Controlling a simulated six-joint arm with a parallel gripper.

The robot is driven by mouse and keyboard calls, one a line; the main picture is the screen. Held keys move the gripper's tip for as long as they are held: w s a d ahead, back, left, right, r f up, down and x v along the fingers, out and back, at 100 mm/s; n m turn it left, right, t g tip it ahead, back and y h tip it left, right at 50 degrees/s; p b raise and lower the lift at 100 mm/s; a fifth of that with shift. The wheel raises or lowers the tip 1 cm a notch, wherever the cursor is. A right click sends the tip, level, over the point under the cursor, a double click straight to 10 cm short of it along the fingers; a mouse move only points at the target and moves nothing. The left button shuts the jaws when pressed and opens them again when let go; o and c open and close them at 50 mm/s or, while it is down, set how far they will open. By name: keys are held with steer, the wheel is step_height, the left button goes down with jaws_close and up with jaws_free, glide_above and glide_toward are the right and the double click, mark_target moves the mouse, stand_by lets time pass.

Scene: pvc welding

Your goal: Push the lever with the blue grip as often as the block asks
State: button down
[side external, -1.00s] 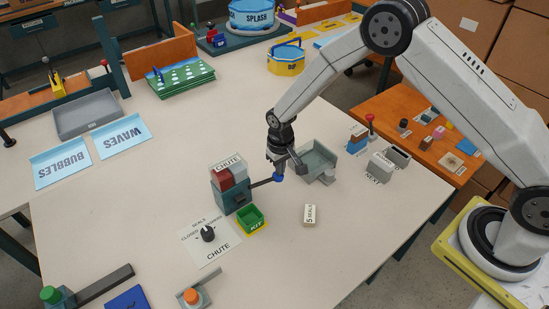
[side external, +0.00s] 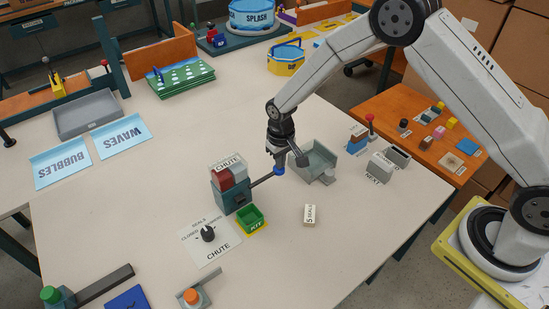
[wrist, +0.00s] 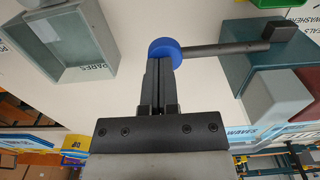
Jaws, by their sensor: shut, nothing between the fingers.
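The lever's blue grip (side external: 279,171) is at the end of a dark bar on the right side of the chute unit (side external: 234,198). The wrist view shows the round blue grip (wrist: 165,47) and its bar (wrist: 225,47). My gripper (side external: 277,160) is shut and empty, with its tips right at the grip; in the wrist view its closed fingers (wrist: 160,75) overlap the grip's edge. I cannot tell whether they press on it. The pale block (side external: 310,215) reads "5 SEALS" and lies on the table, right of the green kit tray (side external: 250,222).
A black knob (side external: 208,233) sits on a "CHUTE" card, front left. A grey "NEXT" box (side external: 380,168) stands at right. The table around the block is clear.

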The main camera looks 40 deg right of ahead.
steer(key=shift+r, duration=3.2)
step_height(320, 180, up, 6)
steer(key=shift+f, duration=0.25)
steer(key=shift+f, duration=0.1)
steer(key=shift+f, duration=3.2)
